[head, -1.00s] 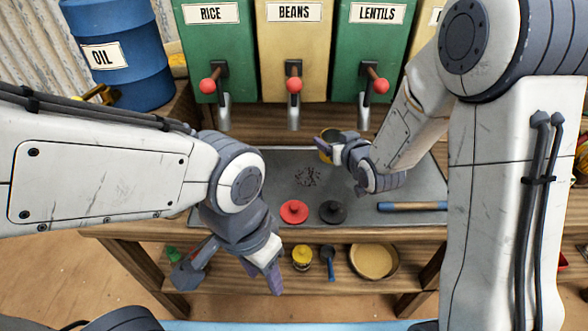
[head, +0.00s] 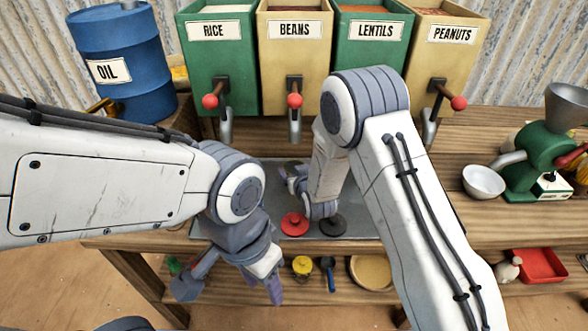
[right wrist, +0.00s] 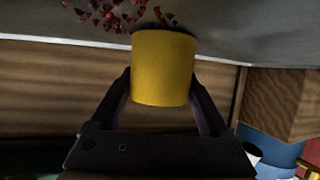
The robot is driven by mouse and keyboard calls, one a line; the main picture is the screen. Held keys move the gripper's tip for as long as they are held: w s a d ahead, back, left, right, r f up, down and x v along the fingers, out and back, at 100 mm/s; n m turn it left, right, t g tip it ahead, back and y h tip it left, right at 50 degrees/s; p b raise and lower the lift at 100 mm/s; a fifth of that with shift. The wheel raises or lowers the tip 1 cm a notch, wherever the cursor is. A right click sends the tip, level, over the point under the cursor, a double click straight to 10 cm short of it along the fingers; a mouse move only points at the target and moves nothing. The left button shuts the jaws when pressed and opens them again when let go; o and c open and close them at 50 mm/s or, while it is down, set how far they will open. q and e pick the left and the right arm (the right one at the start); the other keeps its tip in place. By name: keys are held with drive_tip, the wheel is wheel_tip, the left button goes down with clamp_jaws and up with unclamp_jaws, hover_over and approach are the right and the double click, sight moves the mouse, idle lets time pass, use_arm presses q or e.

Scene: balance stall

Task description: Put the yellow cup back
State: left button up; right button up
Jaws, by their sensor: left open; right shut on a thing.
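The yellow cup (right wrist: 163,68) is between the fingers of my right gripper (right wrist: 164,98) in the right wrist view, gripped from both sides. My left gripper (head: 230,284) is open and empty, low in front of the bench edge.
A red knobbed disc (head: 295,224) and a black one (head: 333,225) are near the tray's front. Red bits (right wrist: 118,14) show beyond the cup. Dispensers stand behind; a blue oil drum (head: 122,60) is back left. A white bowl (head: 484,182) and green grinder (head: 535,160) stand right.

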drive_tip(key=shift+f, duration=0.2)
drive_tip(key=o, duration=1.4)
drive_tip(key=shift+r, duration=0.2)
drive_tip(key=b+v, duration=0.1)
drive_tip(key=v, duration=1)
drive_tip(key=shift+s+r, duration=0.15)
drive_tip(key=shift+s, duration=0.2)
drive_tip(key=s+a+g, duration=0.1)
drive_tip(key=s+a+r+g, duration=0.1)
drive_tip(key=s, duration=0.1)
drive_tip(key=s+a+n+g, duration=0.1)
drive_tip(key=s, duration=0.1)
drive_tip(key=shift+s+r+g+y, duration=0.2)
drive_tip(key=shift+g+y, duration=0.1)
drive_tip(key=shift+g, duration=0.1)
drive_tip(key=s+d+r+n+g+h, duration=0.1)
drive_tip(key=s+r+g, duration=0.1)
drive_tip(key=s, duration=0.6)
drive_tip(key=s+d+r+n+g+h, duration=0.1)
drive_tip(key=s+g, duration=0.3)
drive_tip(key=s, duration=0.4)
drive_tip(key=s+d+r+n+g+h, duration=0.1)
drive_tip(key=s+d+r+g, duration=0.2)
drive_tip(key=s, duration=0.5)
